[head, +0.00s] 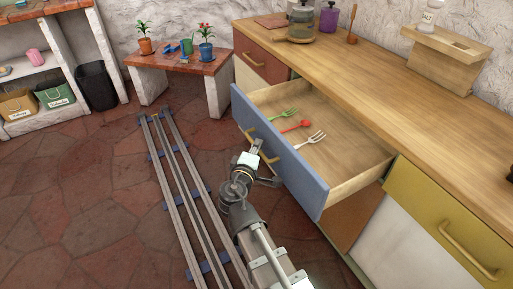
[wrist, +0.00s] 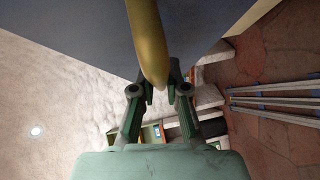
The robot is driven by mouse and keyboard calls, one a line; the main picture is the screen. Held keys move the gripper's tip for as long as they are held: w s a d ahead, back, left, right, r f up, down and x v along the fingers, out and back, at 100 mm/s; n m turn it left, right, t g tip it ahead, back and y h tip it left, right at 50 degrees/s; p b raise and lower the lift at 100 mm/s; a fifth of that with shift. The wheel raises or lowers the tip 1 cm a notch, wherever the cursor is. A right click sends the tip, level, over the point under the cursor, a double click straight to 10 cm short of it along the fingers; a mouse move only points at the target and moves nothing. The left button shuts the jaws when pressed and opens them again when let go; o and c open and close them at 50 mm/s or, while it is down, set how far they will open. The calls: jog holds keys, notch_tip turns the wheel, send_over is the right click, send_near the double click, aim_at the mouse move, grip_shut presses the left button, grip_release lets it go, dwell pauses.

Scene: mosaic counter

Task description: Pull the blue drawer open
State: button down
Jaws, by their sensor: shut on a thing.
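The blue drawer (head: 292,162) stands pulled well out of the counter in the head view. Its wooden inside shows a green fork (head: 284,114), a red spoon (head: 296,126) and a white fork (head: 311,140). My gripper (head: 257,147) is at the drawer's front, at its yellow handle (head: 270,156). In the wrist view the handle (wrist: 147,45) runs down between the fingertips of my gripper (wrist: 158,88), which is shut on it. The blue front (wrist: 75,30) fills the upper left there. The gripped part of the handle is partly hidden in the head view.
A yellow drawer (head: 446,225) and a red drawer (head: 262,58) are shut in the same counter. Floor rails (head: 183,190) run to the left of my arm. A low table (head: 180,62) with potted plants and a black bin (head: 96,86) stand at the back. The tiled floor at left is clear.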

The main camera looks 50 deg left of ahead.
jog(key=c, duration=1.2)
grip_release()
jog(key=v, duration=1.2)
